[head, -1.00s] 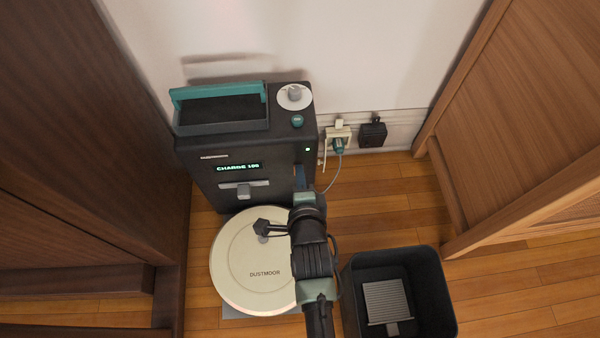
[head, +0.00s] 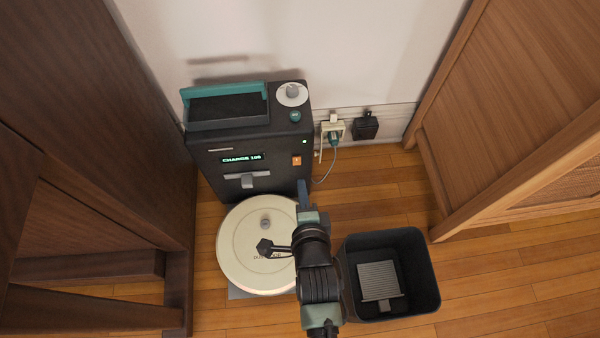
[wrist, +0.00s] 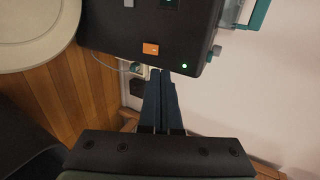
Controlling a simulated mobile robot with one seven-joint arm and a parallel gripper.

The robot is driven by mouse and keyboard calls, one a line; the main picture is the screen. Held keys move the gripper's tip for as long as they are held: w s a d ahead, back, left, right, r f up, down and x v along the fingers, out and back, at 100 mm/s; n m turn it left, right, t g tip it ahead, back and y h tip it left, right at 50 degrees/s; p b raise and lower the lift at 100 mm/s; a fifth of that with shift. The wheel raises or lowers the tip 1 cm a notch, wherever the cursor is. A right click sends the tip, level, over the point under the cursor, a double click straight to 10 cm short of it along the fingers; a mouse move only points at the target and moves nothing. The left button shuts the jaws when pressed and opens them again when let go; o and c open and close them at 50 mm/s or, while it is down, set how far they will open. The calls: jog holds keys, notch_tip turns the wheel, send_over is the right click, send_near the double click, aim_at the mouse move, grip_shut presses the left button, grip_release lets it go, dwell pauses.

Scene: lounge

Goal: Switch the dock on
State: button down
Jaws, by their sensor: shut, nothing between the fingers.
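The dock (head: 205,150) is a dark upright box against the wall. Its display (head: 242,158) glows green and reads something like "CHARGE 100". An orange rocker switch (head: 297,160) is on its front at the right, below a lit green lamp (head: 304,141). In the wrist view the switch (wrist: 150,49) and lamp (wrist: 184,66) show near the top. My gripper (head: 304,188) is in front of and below the switch, apart from it. In the wrist view its blue fingers (wrist: 160,80) are together and empty.
A round cream robot vacuum (head: 240,235) sits before the dock. A black bin (head: 430,270) with a grey filter (head: 380,282) inside stands to the right. A plug (head: 333,138) is in the wall socket. Wooden furniture flanks both sides.

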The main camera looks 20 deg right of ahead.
jog(key=shift+w+r+p+v, duration=0.15)
jog(key=shift+p+v, duration=0.3)
jog(key=shift+v, duration=0.5)
jog(key=shift+w+r+p+v, duration=0.1)
jog(key=shift+r+p+v, duration=0.25)
jog(key=shift+v, duration=0.65)
